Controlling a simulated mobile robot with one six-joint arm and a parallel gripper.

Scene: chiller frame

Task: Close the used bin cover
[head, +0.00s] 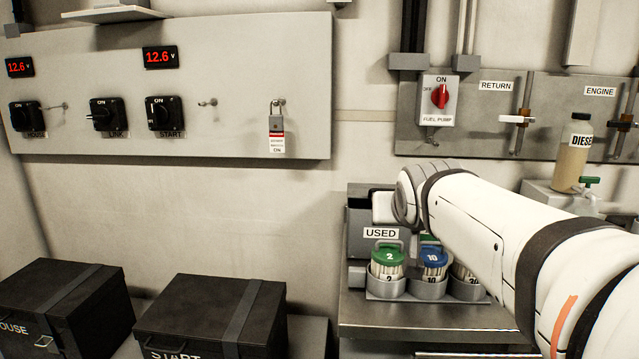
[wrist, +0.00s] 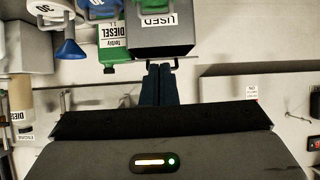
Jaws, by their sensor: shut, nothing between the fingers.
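The used bin (head: 362,240) is a grey box with a white USED label, behind the filter holders in the head view. A dark grey panel (head: 362,197) rises at its back; I cannot tell for sure whether it is the cover. In the wrist view the bin (wrist: 178,42) is at the top, its label upside down. My gripper (wrist: 160,70) is shut and empty, its dark fingertips close to a thin bar along the bin's edge. I cannot tell whether they touch it. In the head view my arm hides the fingers and part of the bin.
Round holders (head: 387,285) with green- and blue-topped filters stand in front of the bin on a metal bench (head: 420,318). A diesel bottle (head: 573,155) is at right. Wall panels with switches (head: 170,60) and a fuel pump switch (head: 438,98) are above. Black boxes (head: 210,315) are lower left.

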